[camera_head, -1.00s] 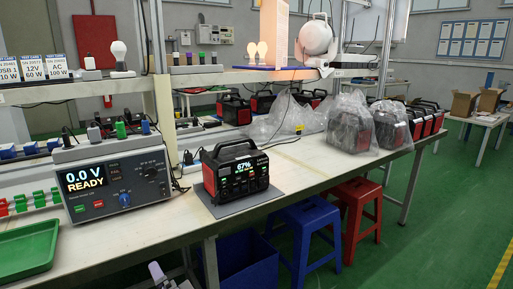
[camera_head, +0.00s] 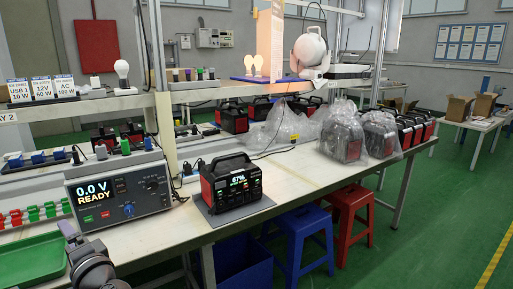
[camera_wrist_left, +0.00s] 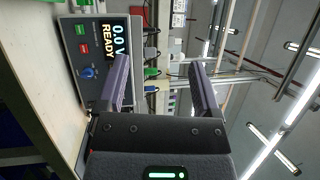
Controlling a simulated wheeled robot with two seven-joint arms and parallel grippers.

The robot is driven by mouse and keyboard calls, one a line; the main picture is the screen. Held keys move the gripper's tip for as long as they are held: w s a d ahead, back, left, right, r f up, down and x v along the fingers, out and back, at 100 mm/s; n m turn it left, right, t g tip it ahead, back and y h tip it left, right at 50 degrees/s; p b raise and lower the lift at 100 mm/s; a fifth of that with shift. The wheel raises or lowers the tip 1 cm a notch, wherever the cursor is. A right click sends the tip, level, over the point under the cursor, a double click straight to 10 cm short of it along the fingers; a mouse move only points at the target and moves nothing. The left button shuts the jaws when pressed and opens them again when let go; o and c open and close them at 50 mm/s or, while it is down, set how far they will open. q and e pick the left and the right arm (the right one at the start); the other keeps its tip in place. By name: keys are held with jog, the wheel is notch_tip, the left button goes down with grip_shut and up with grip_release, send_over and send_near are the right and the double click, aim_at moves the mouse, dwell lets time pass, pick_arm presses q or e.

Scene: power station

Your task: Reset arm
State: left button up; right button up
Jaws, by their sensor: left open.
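My left gripper (camera_head: 72,232) is at the lower left of the head view, in front of the bench between the green tray and the tester. In the left wrist view its two purple-grey fingers (camera_wrist_left: 158,68) stand wide apart with nothing between them. Part of my left wrist shows below it. The tester (camera_head: 118,197) reads "0.0 V READY" and also shows beyond the fingers in the left wrist view (camera_wrist_left: 88,50). My right gripper is not in view.
A black and red power station (camera_head: 231,184) reading 67% stands on a grey mat on the bench. A green tray (camera_head: 32,258) lies at the left edge. Blue (camera_head: 299,238) and red (camera_head: 349,208) stools stand before the bench. Green floor at the right is open.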

pick_arm(q)
jog(key=w+d+f+n+t+h, duration=0.45)
jog(key=w+d+t+h, duration=0.2)
jog(key=d+h, duration=0.65)
jog(key=s+a+f+g+h, duration=0.1)
jog(key=s+f+g, duration=0.25)
jog(key=f, duration=0.65)
jog(key=s+a+f+g+h, duration=0.1)
jog(key=s+f+g+h, duration=0.1)
jog(key=s+f, duration=0.5)
jog(key=s+d+f+g, duration=0.2)
jog(key=s+f+g, duration=0.4)
jog(key=s+f, duration=1.25)
jog(key=s+d+f+g, duration=0.1)
jog(key=s+f+g, duration=0.2)
jog(key=s, duration=1.1)
jog(key=s+d+f+g, duration=0.1)
jog(key=s+f+g, duration=0.2)
jog(key=s, duration=1.1)
jog(key=shift+f+g, duration=0.25)
jog(key=shift+g, duration=0.35)
